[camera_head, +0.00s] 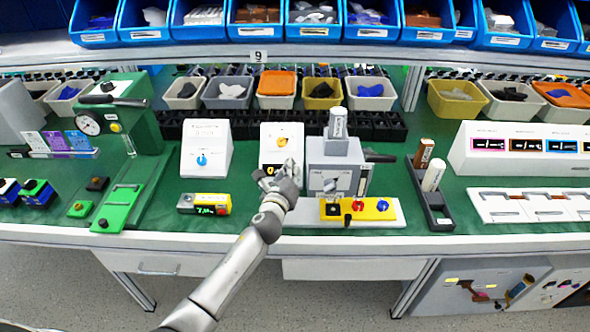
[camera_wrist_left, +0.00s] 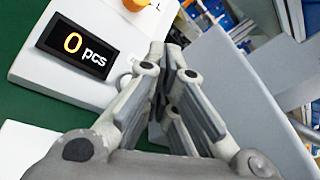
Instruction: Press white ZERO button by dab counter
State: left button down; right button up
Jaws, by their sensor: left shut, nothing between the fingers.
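A white counter box (camera_head: 268,134) with an orange knob (camera_head: 282,142) stands at the middle of the bench. In the left wrist view its dark display (camera_wrist_left: 75,46) reads "0 pcs", and the orange knob (camera_wrist_left: 133,6) is at the top edge. My left gripper (camera_head: 289,168) is shut and empty in front of the box's lower right part; it also shows in the left wrist view (camera_wrist_left: 166,55). Its fingers cover the area right of the display. I cannot make out a white ZERO button; it may be hidden. Whether the fingertips touch the box cannot be told. My right gripper is not in view.
A grey machine (camera_head: 325,153) stands close on the right of the gripper, with a yellow button panel (camera_head: 344,209) before it. A white box with a blue knob (camera_head: 206,135) is on the left.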

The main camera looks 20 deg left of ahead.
pick_arm(q)
jog(key=shift+s+d+r+p, duration=0.25)
jog(key=shift+s+r+p, duration=0.65)
jog(key=shift+r, duration=0.2)
